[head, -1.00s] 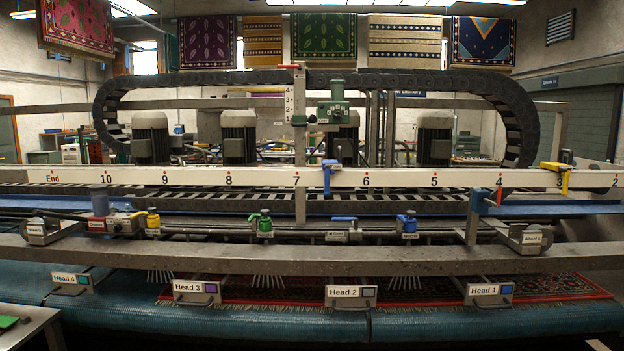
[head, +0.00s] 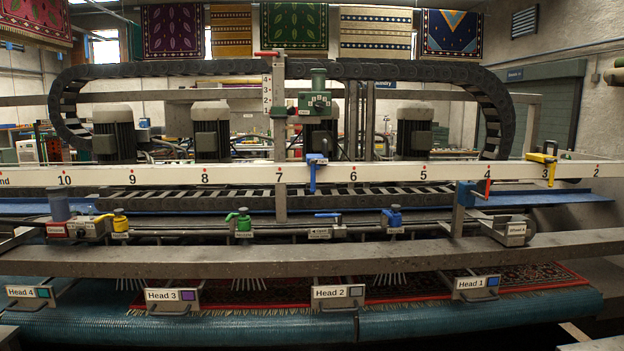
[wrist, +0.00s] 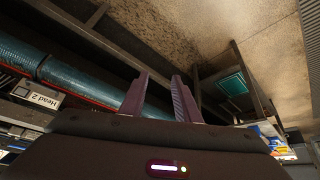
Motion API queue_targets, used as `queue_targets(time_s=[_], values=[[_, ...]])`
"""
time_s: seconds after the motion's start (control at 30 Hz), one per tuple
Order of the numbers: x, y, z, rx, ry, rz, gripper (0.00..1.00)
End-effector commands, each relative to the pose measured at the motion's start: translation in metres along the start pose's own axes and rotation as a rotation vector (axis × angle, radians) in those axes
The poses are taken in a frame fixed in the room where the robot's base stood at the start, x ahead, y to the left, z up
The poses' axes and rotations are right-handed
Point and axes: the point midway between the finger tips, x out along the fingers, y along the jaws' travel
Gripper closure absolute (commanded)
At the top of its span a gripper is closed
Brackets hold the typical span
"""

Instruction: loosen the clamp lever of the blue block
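The blue block (head: 313,178) sits on the white numbered rail (head: 225,174) between the 7 and 6 marks in the head view. A small blue lever (head: 316,158) shows at its top, near the rail's upper edge. I cannot tell how tight the lever is. My gripper (wrist: 160,92) shows only in the wrist view. Its two fingers are apart with nothing between them. The blue block is not in the wrist view, and my gripper appears well away from it.
A yellow block (head: 541,168) sits on the rail near 3, and a red pointer (head: 487,189) near 4. Below run blue (head: 392,218), green (head: 243,222) and yellow (head: 120,222) valves. A grey beam (head: 230,260) crosses in front. The wrist view shows bare floor (wrist: 180,30).

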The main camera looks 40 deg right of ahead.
Motion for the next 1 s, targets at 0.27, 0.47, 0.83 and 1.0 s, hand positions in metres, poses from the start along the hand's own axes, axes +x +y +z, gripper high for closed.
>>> queue_targets(time_s=[0.27, 0.47, 0.83, 1.0], values=[[-0.010, 0.064, -0.065, -0.294, 0.133, 0.192, 0.71], [-0.034, 0.129, -0.130, -0.654, 0.207, 0.435, 0.71], [-0.094, 0.228, -0.227, -1.366, 0.119, 0.904, 0.71], [-0.121, 0.263, -0.260, -1.697, -0.010, 1.102, 0.71]])
